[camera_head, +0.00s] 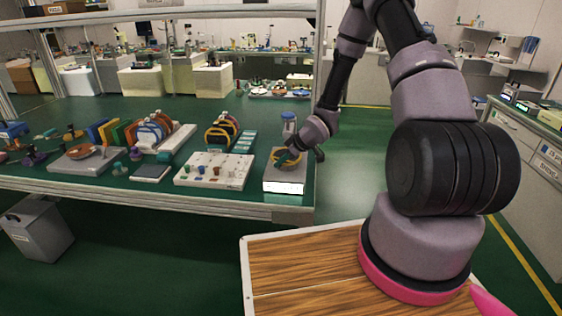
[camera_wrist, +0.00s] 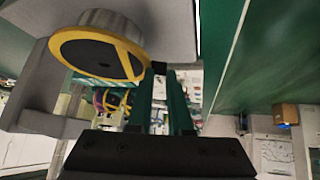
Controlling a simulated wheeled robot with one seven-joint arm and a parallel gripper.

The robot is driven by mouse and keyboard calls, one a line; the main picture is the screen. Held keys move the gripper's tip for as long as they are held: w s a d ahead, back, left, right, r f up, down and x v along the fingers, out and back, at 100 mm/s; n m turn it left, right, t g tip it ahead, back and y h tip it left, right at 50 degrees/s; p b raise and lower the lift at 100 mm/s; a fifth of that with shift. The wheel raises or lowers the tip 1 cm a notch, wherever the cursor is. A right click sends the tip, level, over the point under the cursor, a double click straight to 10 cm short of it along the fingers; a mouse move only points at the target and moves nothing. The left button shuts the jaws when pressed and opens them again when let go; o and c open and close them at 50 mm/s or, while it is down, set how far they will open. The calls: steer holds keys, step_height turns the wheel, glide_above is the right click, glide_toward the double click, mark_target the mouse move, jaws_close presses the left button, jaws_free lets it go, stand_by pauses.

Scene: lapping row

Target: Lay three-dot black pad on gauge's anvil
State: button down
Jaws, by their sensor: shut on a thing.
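The black pad (camera_wrist: 88,52) is a round disc with a yellow rim and a yellow band across one side. In the wrist view it lies against the silver, round anvil (camera_wrist: 112,20) of the gauge; I cannot tell whether it rests fully on it. Its three dots cannot be made out. The gauge (camera_head: 284,185) is a pale block with a lit front at the table's right end, with the yellow-rimmed disc over it. My gripper (camera_wrist: 160,72), with green fingers, is shut on the pad at its edge; in the head view it reaches over the gauge (camera_head: 289,157).
A blue-topped container (camera_head: 289,122) stands behind the gauge. The table's right edge is close.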

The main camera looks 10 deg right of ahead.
steer(key=c, duration=0.8)
jaws_free()
steer(key=shift+o, duration=0.2)
